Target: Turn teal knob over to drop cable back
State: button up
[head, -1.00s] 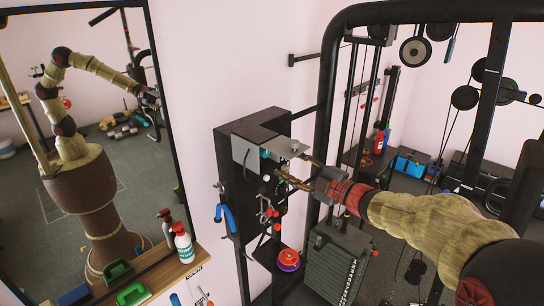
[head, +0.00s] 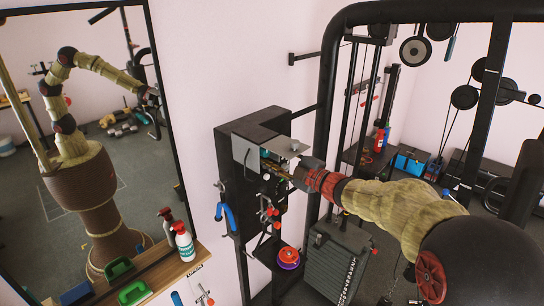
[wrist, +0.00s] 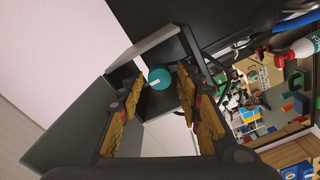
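The teal knob (wrist: 159,78) shows in the wrist view as a round disc with a pale bar across it. It appears between the tips of my gripper's yellow-brown fingers (wrist: 160,86), with a gap on both sides. My gripper is open and I see nothing held in it. I cannot make out the cable clearly.
A grey metal plate (head: 291,146) juts out above my fingers from the black cabinet (head: 262,122). Red-handled fittings (head: 268,213) and a blue handle (head: 226,215) are below. A weight machine frame (head: 324,90) stands close behind my arm.

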grip_shut()
